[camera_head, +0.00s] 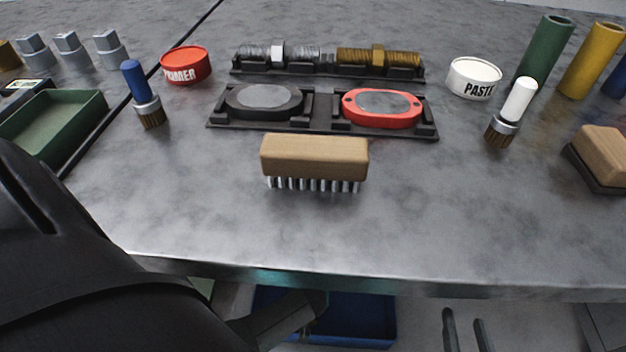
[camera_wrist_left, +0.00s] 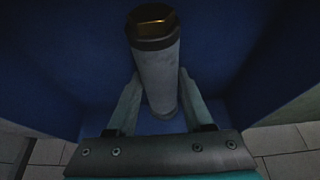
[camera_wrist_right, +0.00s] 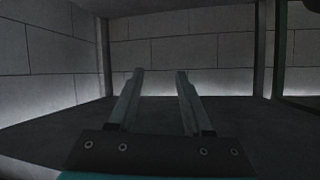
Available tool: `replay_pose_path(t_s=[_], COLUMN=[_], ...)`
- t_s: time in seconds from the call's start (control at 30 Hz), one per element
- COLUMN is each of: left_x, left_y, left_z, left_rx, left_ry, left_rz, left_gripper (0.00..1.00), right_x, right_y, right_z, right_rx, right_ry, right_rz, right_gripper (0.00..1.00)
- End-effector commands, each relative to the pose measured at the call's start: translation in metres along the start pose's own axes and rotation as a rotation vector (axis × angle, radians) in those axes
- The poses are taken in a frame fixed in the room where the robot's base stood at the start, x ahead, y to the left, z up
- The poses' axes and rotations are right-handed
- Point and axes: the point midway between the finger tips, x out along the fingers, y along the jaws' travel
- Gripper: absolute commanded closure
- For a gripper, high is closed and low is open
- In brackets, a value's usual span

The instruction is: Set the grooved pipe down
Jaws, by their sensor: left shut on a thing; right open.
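The grooved pipe (camera_wrist_left: 158,80) is a grey cylinder with a brass-coloured end. In the left wrist view it stands lengthwise between the fingers of my left gripper (camera_wrist_left: 160,88), which is shut on it. Blue walls of a bin surround it, and I cannot tell whether its far end touches the bin's floor. In the head view my left arm reaches below the table edge towards the blue bin (camera_head: 352,322). My right gripper (camera_head: 464,326) is open and empty below the table's front edge. It also shows in the right wrist view (camera_wrist_right: 155,85).
The grey table (camera_head: 430,215) carries a wooden brush (camera_head: 314,158), a black holder (camera_head: 325,113) with gaskets, a primer tin (camera_head: 185,66) and a paste tin (camera_head: 474,79). A green tray (camera_head: 50,130) lies at the left. The table's front edge overhangs the bin.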

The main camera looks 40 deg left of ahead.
Motion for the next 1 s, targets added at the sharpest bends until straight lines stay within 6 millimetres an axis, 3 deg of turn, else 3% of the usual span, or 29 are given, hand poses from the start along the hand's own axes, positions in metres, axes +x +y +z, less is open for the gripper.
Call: replay_pose_path(t_s=[0.5,1.0], left_x=[0.023,0.026], left_y=[0.001,0.001], left_z=[0.009,0.009], left_rx=[0.001,0.000], left_ry=[0.003,0.003], left_rz=[0.001,0.001], left_gripper=[1.00,1.00], right_x=[-0.008,-0.012], right_y=[-0.027,-0.029], right_z=[-0.014,-0.018], right_rx=[0.066,0.077], right_ry=[0.321,0.368], right_rz=[-0.069,-0.076], right_gripper=[0.50,0.50])
